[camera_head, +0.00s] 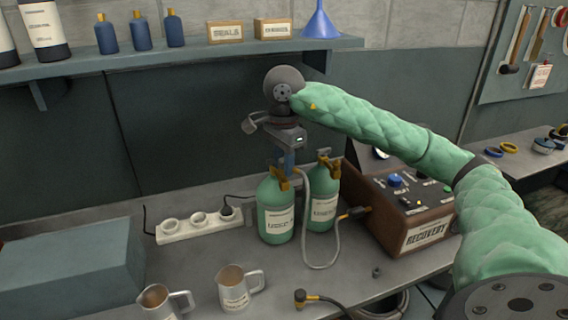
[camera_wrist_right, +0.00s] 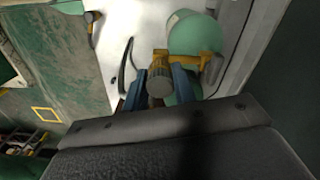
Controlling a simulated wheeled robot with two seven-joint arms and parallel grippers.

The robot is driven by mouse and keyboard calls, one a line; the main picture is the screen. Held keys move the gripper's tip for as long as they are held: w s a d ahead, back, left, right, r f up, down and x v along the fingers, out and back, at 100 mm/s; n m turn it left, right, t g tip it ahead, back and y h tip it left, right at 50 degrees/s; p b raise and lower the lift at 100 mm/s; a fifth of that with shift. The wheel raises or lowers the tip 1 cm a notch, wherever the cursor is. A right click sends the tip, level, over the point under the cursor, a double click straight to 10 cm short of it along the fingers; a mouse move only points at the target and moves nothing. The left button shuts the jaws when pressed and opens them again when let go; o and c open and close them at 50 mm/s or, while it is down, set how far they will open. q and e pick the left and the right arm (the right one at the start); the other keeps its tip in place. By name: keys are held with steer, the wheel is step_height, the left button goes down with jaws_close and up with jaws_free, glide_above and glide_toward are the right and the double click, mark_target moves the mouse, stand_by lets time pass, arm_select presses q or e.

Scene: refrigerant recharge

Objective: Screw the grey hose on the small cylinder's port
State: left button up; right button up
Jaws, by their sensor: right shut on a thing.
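Two green cylinders with brass valves stand side by side on the bench, one on the left (camera_head: 275,222) and one a little behind it (camera_head: 323,208). I cannot tell for sure which is the small one. The grey hose (camera_head: 334,240) loops from the recovery box up between them to my right gripper (camera_head: 288,168). In the right wrist view my gripper's blue fingers (camera_wrist_right: 165,82) are shut on a grey knurled hose fitting (camera_wrist_right: 160,84), close to a brass valve (camera_wrist_right: 211,68) on a green cylinder (camera_wrist_right: 197,35). The contact with the port is hidden. My left gripper is not in view.
The brown recovery box (camera_head: 405,215) stands right of the cylinders. A white power strip (camera_head: 198,226) and a blue-grey case (camera_head: 75,265) are on the left. Two metal jugs (camera_head: 238,288) and a dark hose with a brass end (camera_head: 312,298) lie nearer. A shelf (camera_head: 180,55) hangs behind.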

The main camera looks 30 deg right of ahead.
steer(key=shift+f, duration=0.2)
steer(key=shift+m, duration=1)
steer(key=shift+m+b, duration=0.3)
steer(key=shift+m, duration=0.4)
steer(key=m, duration=0.3)
steer(key=o, duration=1)
steer(key=shift+r, duration=0.15)
